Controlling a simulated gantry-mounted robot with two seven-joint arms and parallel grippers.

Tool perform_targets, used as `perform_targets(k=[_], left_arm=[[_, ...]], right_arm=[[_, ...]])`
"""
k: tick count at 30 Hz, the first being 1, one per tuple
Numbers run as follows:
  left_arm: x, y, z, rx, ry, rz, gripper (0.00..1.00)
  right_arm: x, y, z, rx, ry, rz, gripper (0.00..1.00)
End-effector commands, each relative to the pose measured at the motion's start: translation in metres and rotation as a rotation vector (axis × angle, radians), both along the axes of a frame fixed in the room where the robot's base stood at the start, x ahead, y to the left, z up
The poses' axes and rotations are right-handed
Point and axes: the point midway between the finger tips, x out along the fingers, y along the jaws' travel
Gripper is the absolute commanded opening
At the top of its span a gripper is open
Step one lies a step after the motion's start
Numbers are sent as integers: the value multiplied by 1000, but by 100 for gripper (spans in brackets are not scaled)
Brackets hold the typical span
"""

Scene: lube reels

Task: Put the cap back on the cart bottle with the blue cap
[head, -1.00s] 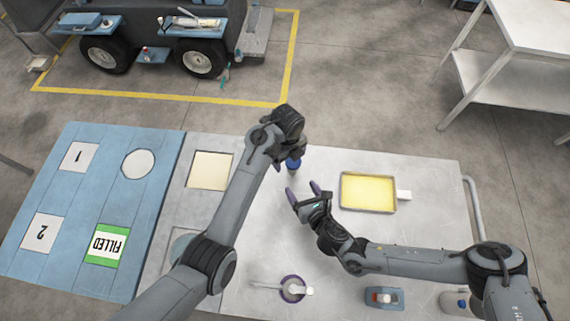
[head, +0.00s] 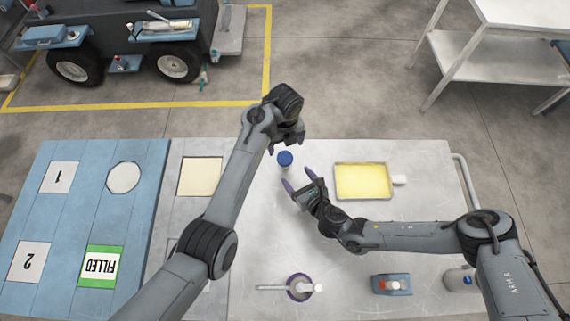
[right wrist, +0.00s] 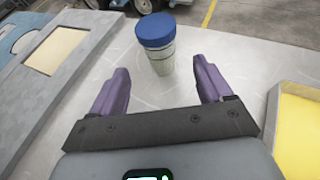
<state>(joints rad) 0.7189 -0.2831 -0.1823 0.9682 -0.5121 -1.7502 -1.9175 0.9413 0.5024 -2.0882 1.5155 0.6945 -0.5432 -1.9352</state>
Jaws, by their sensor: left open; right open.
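A pale, translucent bottle (right wrist: 162,62) stands upright on the metal table in the right wrist view. A blue cap (right wrist: 155,30) sits on its top; whether it is screwed tight I cannot tell. In the head view the blue cap (head: 285,159) shows from above and hides most of the bottle. My left gripper (head: 290,138) is just beyond the cap, open and apart from it; its fingers are hard to see. My right gripper (head: 299,179) is open on the near side of the bottle. Its purple fingers (right wrist: 160,88) point toward the bottle without touching it.
A yellow-filled tray (head: 363,182) lies to the right. A blue panel (head: 75,225) with marked squares is at left. The table's middle is fairly clear.

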Motion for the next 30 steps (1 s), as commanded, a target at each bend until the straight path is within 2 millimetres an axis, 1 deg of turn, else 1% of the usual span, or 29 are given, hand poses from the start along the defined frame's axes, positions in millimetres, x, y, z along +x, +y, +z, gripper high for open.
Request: perform_targets(k=[9,15,21,30], left_arm=[[0,0,0,0,0,1,89],[0,0,0,0,0,1,89],[0,0,0,0,0,1,89],[0,0,0,0,0,1,89]], right_arm=[[39,23,-17,-1,-3,0,79],[60,34,-28,-1,-2,0,79],[73,41,-34,0,-1,-1,79],[78,43,-37,0,0,0,79]])
